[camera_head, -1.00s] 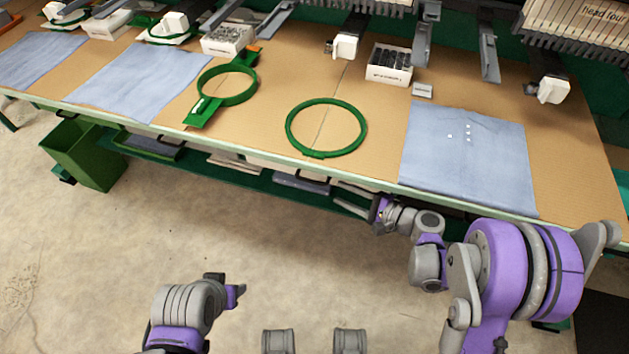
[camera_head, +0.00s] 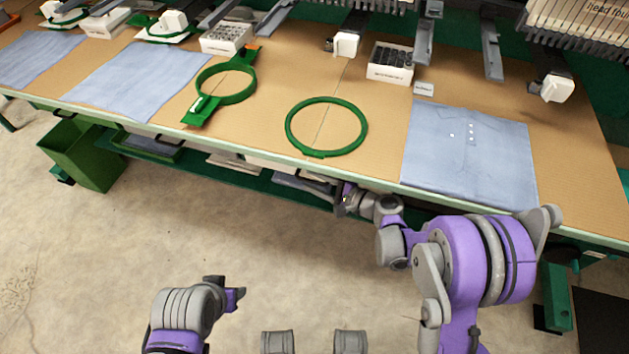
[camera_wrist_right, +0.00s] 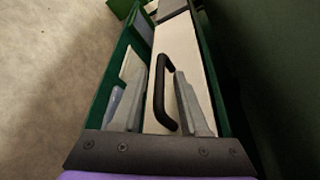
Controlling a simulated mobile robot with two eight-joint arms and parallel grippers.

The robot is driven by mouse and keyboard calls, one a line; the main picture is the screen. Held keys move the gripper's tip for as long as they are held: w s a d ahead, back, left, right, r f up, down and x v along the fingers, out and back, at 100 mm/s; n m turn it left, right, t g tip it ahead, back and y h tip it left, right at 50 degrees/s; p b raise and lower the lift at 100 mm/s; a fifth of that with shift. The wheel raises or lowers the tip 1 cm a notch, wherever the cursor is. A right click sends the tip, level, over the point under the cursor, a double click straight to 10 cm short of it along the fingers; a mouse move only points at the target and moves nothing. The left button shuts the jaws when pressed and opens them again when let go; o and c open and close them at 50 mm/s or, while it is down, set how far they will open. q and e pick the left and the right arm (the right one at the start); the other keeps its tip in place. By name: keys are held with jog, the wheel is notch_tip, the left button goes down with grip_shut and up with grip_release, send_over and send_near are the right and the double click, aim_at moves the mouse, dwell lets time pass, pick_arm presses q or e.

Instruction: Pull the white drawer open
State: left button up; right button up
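The white drawer front (camera_wrist_right: 180,45) fills the middle of the right wrist view. Its black bar handle (camera_wrist_right: 161,95) stands out from it. My right gripper (camera_wrist_right: 158,98) is open, with one grey finger on each side of the handle. I cannot tell whether either finger touches it. In the head view my right gripper (camera_head: 342,200) is under the table's front edge, partly hidden by its own wrist, and the handle cannot be made out there. My left gripper (camera_head: 236,294) is low over the floor, away from the table; its fingers are not clear.
The long table (camera_head: 270,140) with a green front edge runs above the drawer and holds green hoops, blue cloths and white boxes. A dark green shelf (camera_head: 235,181) runs below it. A green bin (camera_head: 85,155) stands at left. The floor in front is clear.

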grip_shut()
dwell(1.2)
